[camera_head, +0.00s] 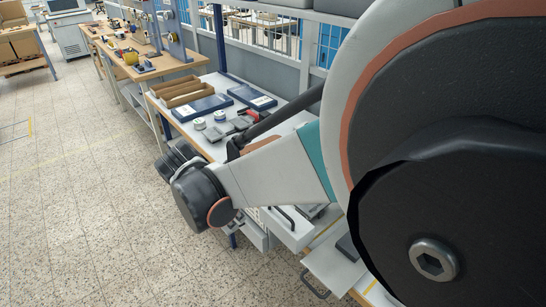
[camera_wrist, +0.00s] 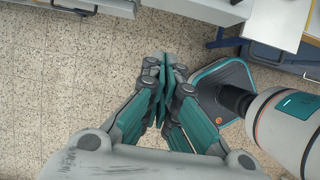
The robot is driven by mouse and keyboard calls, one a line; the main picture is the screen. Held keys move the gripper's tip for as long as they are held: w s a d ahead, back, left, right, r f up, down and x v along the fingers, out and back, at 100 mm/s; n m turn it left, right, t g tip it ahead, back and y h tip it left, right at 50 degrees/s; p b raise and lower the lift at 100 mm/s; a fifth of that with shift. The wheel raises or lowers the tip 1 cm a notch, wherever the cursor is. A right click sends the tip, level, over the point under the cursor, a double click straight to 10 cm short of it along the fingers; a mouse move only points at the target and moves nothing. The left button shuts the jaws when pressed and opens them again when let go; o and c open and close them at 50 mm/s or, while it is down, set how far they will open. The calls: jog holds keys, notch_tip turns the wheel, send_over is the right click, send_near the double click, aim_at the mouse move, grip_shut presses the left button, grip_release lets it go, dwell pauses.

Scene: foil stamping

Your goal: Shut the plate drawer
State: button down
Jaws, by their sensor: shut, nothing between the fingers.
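A pale grey drawer (camera_head: 296,238) stands out from beneath the workbench in the head view, partly hidden by my arm. Dark grey flat pieces show at its open top, and a dark handle is on it. A pale drawer front with a dark handle (camera_wrist: 72,9) shows at the top left of the wrist view. I cannot tell for certain which is the plate drawer. My gripper (camera_wrist: 168,62) is shut and empty in the wrist view, over the floor and apart from the drawer fronts. The head view does not show my gripper.
The workbench (camera_head: 187,128) carries blue folders (camera_head: 201,107), brown trays (camera_head: 187,91) and small grey pieces. Another pale surface (camera_head: 335,268) with a dark handle below it lies at the lower right. The tiled floor (camera_head: 90,200) on the left is clear.

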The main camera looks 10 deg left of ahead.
jog(key=w+d+f+b, duration=0.4)
jog(key=w+d+f, duration=0.1)
jog(key=f, duration=0.4)
jog(key=shift+w, duration=0.35)
jog(key=w+d, duration=0.5)
jog(key=w, duration=0.1)
jog(key=w+d, duration=1.1)
jog(key=w, duration=0.2)
jog(key=shift+w+d, duration=0.1)
jog(key=shift+d, duration=0.1)
